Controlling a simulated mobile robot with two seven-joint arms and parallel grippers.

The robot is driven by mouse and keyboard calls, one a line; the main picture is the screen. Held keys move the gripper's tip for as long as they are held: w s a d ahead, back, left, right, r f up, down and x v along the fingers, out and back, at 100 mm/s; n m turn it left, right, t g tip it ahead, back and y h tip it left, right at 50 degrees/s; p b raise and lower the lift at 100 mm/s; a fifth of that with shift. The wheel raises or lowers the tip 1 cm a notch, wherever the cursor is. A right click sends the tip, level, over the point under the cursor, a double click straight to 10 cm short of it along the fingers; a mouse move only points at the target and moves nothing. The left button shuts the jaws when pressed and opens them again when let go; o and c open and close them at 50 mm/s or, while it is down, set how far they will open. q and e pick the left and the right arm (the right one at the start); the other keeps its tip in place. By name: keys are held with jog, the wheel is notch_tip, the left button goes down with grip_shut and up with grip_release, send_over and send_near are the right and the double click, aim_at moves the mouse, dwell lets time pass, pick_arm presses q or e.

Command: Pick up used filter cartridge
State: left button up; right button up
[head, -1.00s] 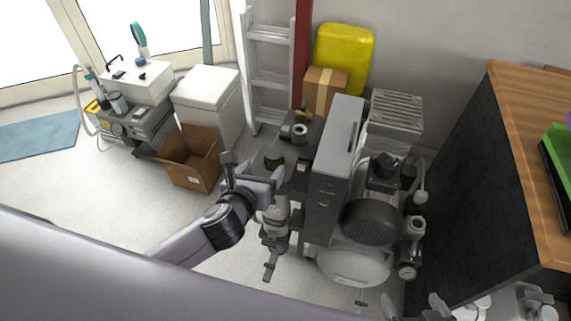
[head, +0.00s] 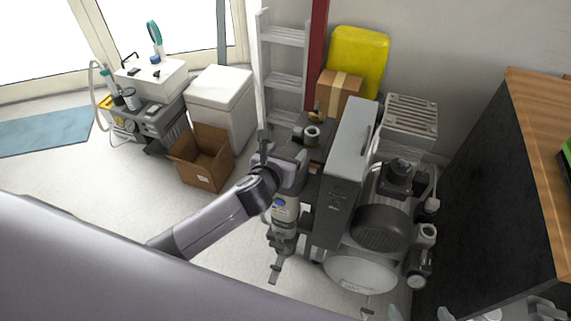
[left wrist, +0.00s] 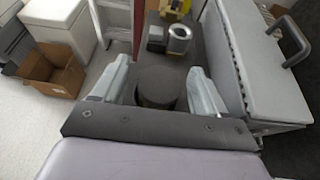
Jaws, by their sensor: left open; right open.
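A dark brown cylinder, which looks like the used filter cartridge (left wrist: 157,87), stands upright on a dark shelf top (left wrist: 205,50) beside the grey compressor cabinet. In the left wrist view it sits between the two spread fingers of my left gripper (left wrist: 155,88), with gaps on both sides. In the head view my left gripper (head: 283,157) covers it. My right gripper (head: 420,313) is open at the bottom edge, partly cut off.
The tall grey cabinet (head: 345,150) and the compressor (head: 380,225) stand close on the right. An open cardboard box (head: 203,160) lies on the floor to the left, by a white bin (head: 220,100). A ladder (head: 283,75) leans behind.

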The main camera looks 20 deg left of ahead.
pick_arm(q)
jog(key=c, duration=1.1)
jog(key=shift+r, duration=0.1)
